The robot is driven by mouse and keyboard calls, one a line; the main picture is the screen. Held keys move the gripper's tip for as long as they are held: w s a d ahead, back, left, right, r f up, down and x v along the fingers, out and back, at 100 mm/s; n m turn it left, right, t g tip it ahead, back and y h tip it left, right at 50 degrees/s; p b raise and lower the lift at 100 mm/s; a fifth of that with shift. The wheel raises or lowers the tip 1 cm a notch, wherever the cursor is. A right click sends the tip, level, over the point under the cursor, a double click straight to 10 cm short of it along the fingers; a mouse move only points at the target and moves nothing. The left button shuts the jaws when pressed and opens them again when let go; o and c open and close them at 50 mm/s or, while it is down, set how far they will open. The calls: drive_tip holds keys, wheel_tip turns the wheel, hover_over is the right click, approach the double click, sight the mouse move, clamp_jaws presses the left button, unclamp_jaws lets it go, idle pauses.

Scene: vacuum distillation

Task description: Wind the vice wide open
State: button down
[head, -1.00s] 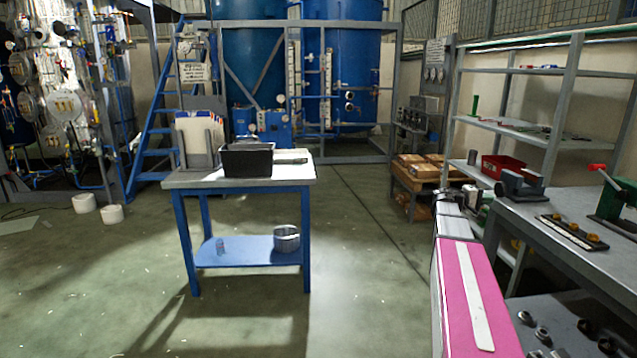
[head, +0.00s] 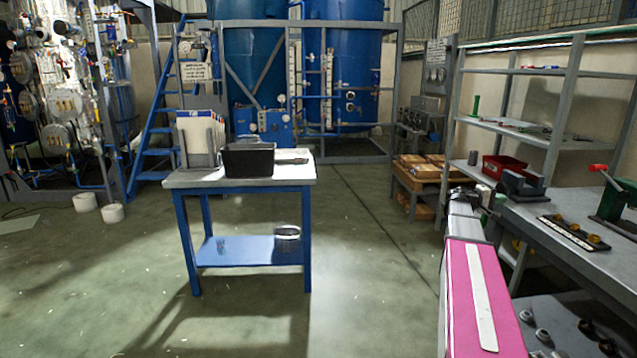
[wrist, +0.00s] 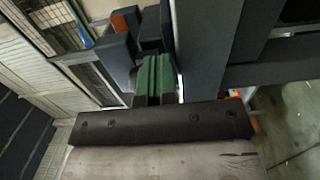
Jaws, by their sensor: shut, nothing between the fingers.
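The vice (head: 524,186) is blue-grey and sits at the far left end of the workbench in the head view. My gripper (head: 488,196) is just left of it, small and partly hidden by my arm. In the wrist view, the gripper's green-padded fingers (wrist: 154,76) are together with nothing between them. Large blue-grey blocks (wrist: 208,50) close beside and beyond the fingers look like the vice. I cannot tell whether the fingers touch it. The vice's handle and jaw gap are not clear in either view.
On the workbench (head: 560,240), a dark strip with brass pieces (head: 574,231) lies right of the vice, near a green press (head: 617,205) with a red-tipped lever. A red bin (head: 503,167) is behind the vice. A blue table (head: 240,182) stands left, with open floor between.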

sight(504, 190)
drive_tip(key=shift+w+d+r, duration=0.25)
drive_tip(key=shift+d+r, duration=0.2)
drive_tip(key=shift+d, duration=0.25)
drive_tip(key=shift+w+d+r, duration=0.1)
drive_tip(key=shift+r, duration=0.95)
drive_tip(key=shift+w+r, duration=0.1)
drive_tip(key=shift+r, duration=0.35)
drive_tip(key=shift+s+r, duration=0.1)
drive_tip(key=shift+s, duration=0.35)
drive_tip(key=shift+s+a, duration=0.25)
drive_tip(key=shift+a, duration=0.25)
drive_tip(key=shift+s+a, duration=0.25)
drive_tip(key=shift+a, duration=0.2)
drive_tip(key=shift+s+a+f, duration=0.1)
drive_tip(key=shift+a+f, duration=0.05)
drive_tip(key=shift+a, duration=1)
drive_tip(key=shift+s+a+f, duration=0.1)
drive_tip(key=shift+a+f, duration=0.05)
drive_tip(key=shift+a, duration=0.95)
